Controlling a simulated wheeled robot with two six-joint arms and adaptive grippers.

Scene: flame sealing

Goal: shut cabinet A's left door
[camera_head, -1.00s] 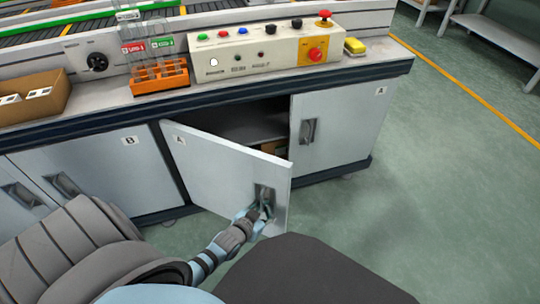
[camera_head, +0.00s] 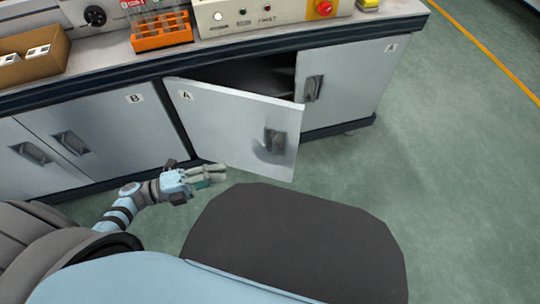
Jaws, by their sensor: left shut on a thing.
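Cabinet A's left door (camera_head: 225,120), pale grey with an "A" label, stands ajar, swung out toward me. Its recessed handle (camera_head: 275,141) is near its free edge, with nothing on it. Cabinet A's right door (camera_head: 345,90) looks shut. The dark inside shows above the left door's top edge. My left gripper (camera_head: 217,174) is to the left of and below the handle, in front of the door's lower edge, apart from the handle. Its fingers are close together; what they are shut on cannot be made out. My right gripper is not in view.
Cabinet B (camera_head: 105,135), with its doors shut, stands to the left. The worktop above carries an orange tube rack (camera_head: 162,40), a control box (camera_head: 245,18) and a cardboard box (camera_head: 35,55). The green floor (camera_head: 440,180) to the right is clear.

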